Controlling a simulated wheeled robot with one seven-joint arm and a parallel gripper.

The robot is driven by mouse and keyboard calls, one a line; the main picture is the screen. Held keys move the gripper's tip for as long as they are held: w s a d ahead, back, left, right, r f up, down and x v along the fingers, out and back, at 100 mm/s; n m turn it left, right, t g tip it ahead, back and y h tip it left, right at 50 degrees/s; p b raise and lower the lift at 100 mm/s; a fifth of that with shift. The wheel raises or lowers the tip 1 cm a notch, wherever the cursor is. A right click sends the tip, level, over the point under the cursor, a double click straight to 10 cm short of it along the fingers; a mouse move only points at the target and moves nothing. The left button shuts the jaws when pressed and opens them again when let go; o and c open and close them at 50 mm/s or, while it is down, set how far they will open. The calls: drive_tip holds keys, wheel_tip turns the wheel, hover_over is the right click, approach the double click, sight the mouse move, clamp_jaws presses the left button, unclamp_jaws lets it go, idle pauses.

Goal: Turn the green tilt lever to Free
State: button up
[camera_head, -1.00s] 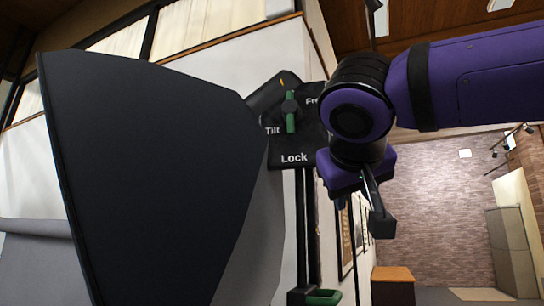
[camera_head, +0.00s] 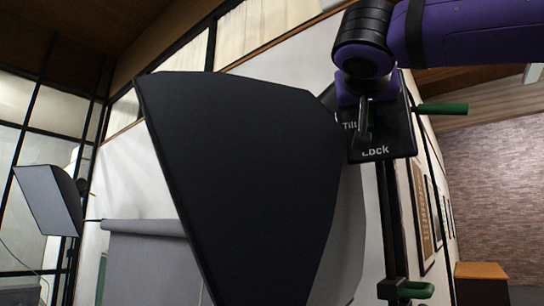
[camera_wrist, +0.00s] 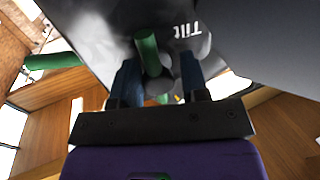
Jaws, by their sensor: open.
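The black label panel (camera_head: 399,135) stands to the right of the softbox in the head view, with "Lock" and part of "Tilt" readable. My gripper (camera_head: 366,140) is in front of it and hides the tilt lever and the "Free" label there. In the wrist view the green tilt lever (camera_wrist: 148,52) rises beside the "Tilt" lettering, with a grey hub behind it. My open gripper (camera_wrist: 160,75) has one dark finger on each side of the lever. Gaps seem to show between fingers and lever; contact is unclear.
The large black softbox (camera_head: 235,180) fills the middle, close to the panel's left. A second green handle (camera_head: 443,109) sticks out right of the panel. A lower green handle (camera_head: 415,290) sits on the dark stand (camera_head: 392,225). Another softbox (camera_head: 47,200) stands far left.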

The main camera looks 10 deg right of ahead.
drive_tip(key=shift+x, duration=0.85)
drive_tip(key=shift+w+d, duration=0.1)
drive_tip(key=shift+r, duration=0.1)
drive_tip(key=shift+c, duration=0.3)
drive_tip(key=c, duration=0.5)
drive_tip(key=shift+c, duration=0.2)
drive_tip(key=shift+o, duration=0.3)
drive_tip(key=o, duration=0.5)
drive_tip(key=shift+o, duration=0.2)
